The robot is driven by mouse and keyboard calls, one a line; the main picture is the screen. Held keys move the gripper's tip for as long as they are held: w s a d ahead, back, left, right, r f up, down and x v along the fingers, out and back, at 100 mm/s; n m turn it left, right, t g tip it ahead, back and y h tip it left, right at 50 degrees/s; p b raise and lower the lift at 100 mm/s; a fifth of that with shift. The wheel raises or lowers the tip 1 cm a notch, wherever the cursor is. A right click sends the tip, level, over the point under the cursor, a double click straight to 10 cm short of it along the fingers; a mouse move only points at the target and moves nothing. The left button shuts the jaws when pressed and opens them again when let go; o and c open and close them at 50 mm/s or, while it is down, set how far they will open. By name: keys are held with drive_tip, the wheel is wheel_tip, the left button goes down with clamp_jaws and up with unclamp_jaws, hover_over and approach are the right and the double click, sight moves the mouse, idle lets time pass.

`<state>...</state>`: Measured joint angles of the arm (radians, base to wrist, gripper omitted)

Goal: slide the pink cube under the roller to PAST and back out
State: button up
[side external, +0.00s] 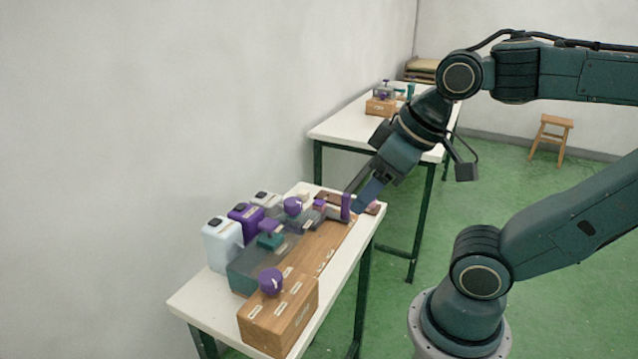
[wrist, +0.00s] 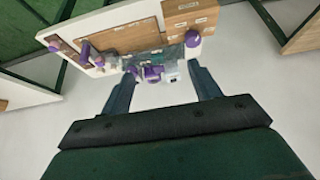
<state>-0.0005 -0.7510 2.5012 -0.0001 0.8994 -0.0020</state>
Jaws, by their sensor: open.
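A small pinkish-purple block (side external: 319,204) stands at the far end of the wooden board (side external: 322,246); it may be the pink cube, but it is too small to be sure. Another small pink piece (side external: 372,207) lies at the table's right edge, partly behind my gripper. A purple upright piece (side external: 346,207) stands just beside my fingertips. My gripper (side external: 358,198) is open, pointing down at the far end of the station. In the wrist view my gripper (wrist: 163,88) shows its fingers wide apart with nothing held. I cannot tell which part is the roller, and the labels, PAST included, are unreadable.
Bottles with white and purple bodies (side external: 222,243) line the wall side. A wooden box (side external: 279,315) with a purple knob (side external: 271,281) stands at the near end. A second table (side external: 345,131) stands behind, and a stool (side external: 551,137) is on the green floor.

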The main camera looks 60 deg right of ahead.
drive_tip(key=c, duration=0.4)
drive_tip(key=g, duration=0.6)
hover_over(346, 194)
wheel_tip(346, 194, down, 9)
drive_tip(key=shift+c, duration=0.2)
drive_tip(key=shift+a+f, duration=0.1)
drive_tip(key=shift+f, duration=0.1)
wheel_tip(346, 194, down, 14)
drive_tip(key=shift+r, duration=0.25)
